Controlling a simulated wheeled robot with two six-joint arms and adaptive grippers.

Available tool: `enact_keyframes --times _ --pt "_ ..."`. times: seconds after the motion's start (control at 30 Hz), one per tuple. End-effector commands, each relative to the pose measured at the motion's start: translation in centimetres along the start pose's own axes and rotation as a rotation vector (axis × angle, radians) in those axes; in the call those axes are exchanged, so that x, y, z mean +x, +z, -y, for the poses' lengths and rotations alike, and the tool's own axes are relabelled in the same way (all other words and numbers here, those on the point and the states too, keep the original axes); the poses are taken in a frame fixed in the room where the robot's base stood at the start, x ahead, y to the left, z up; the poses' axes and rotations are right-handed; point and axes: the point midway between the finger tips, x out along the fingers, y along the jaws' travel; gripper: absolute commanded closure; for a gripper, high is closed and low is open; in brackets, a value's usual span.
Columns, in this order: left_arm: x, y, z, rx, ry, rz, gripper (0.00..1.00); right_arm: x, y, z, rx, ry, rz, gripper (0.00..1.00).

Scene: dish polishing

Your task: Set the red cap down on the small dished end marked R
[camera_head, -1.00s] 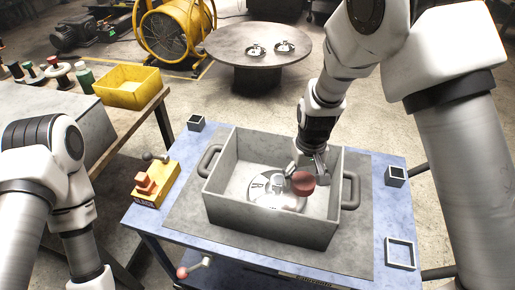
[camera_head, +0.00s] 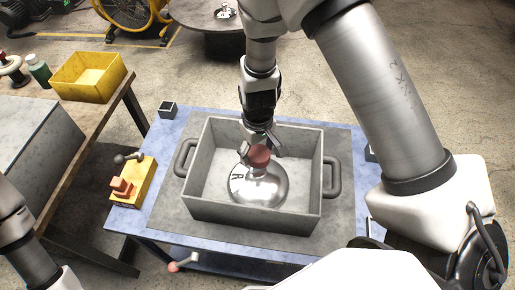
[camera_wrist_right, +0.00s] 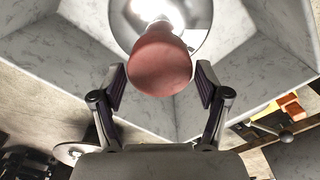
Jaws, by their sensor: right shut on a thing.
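The red cap (camera_head: 260,155) is in my right gripper (camera_head: 261,147), above the grey box's inside. In the right wrist view the cap (camera_wrist_right: 160,62) shows between the two fingers. The shiny round metal dished end (camera_head: 262,190), with a dark R on its left side, lies in the grey box (camera_head: 253,214). The cap overlaps the upper middle of the dished end, and I cannot tell whether they touch. The dished end also shows behind the cap in the right wrist view (camera_wrist_right: 200,18). My left gripper is out of view; only part of that arm shows.
The box's high walls surround the dished end, with handles at both sides. A yellow block with red parts (camera_head: 144,192) stands left of it on the blue table (camera_head: 160,128). A yellow bin (camera_head: 80,83) stands on the side bench. A small dark square holder (camera_head: 168,109) is at the back left corner.

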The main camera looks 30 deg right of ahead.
Motion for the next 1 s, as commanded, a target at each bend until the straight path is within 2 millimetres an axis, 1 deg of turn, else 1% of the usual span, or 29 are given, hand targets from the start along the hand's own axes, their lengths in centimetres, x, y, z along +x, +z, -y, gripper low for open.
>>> enact_keyframes --times 0.03,0.2,0.3,0.4,1.0 --pt "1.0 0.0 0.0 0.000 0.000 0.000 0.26 1.0 0.0 0.0 0.000 0.000 0.001 0.49" --pt "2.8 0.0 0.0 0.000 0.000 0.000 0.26 3.1 0.0 0.0 0.000 0.000 0.001 0.49" --pt "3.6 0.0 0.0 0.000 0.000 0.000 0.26 4.1 0.0 0.0 0.000 0.000 0.000 0.49" --pt "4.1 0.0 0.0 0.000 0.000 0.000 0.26 4.7 0.0 0.0 0.000 0.000 0.000 0.49" --pt "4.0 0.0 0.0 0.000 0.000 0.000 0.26 4.7 -0.1 0.0 0.000 0.000 0.000 0.49"
